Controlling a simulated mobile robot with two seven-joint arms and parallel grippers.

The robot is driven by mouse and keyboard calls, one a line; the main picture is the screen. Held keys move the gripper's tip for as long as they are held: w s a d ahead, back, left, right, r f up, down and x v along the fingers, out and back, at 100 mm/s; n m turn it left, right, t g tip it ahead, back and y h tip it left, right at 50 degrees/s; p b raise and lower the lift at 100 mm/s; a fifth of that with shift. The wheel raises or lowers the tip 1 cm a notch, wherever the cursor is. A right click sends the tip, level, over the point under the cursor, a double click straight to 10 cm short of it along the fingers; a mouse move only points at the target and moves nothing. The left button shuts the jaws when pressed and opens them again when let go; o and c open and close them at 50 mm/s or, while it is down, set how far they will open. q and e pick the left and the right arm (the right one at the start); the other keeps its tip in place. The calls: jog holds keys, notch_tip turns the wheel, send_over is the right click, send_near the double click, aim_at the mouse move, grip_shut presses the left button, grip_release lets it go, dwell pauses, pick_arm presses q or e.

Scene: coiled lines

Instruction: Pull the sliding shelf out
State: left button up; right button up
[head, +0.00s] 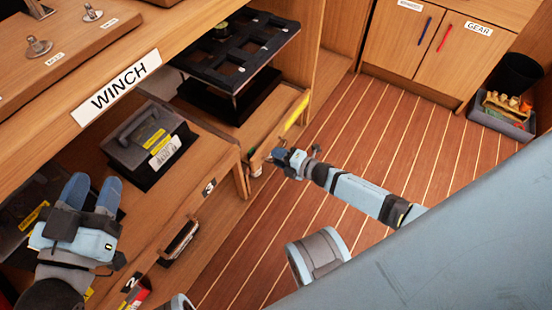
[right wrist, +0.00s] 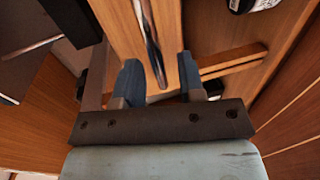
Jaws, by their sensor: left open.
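The wooden sliding shelf (head: 272,130) carries a black rack (head: 235,50) and has a yellow strip (head: 296,110) along its front. My right gripper (head: 281,156) is at the shelf's front, low and near its corner. In the right wrist view its two blue fingers (right wrist: 160,78) are apart, with a dark metal bar (right wrist: 152,45) on a wooden panel reaching into the gap between them. I cannot tell whether they touch it. My left gripper (head: 92,190) is open and empty at the lower left, in front of the lower compartment.
A grey case (head: 148,138) sits on the board left of the shelf. A drawer handle (head: 180,240) sticks out below. A grey bin (head: 503,118) with items and a black bucket (head: 517,74) stand at the right. The striped floor is mostly clear.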

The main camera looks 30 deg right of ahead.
jog(key=shift+w+a+f, duration=0.1)
jog(key=shift+w+a, duration=0.2)
jog(key=shift+w, duration=0.25)
pick_arm(q)
jog(key=shift+w, duration=0.1)
jog(key=shift+r, duration=0.15)
pick_arm(e)
grip_shut()
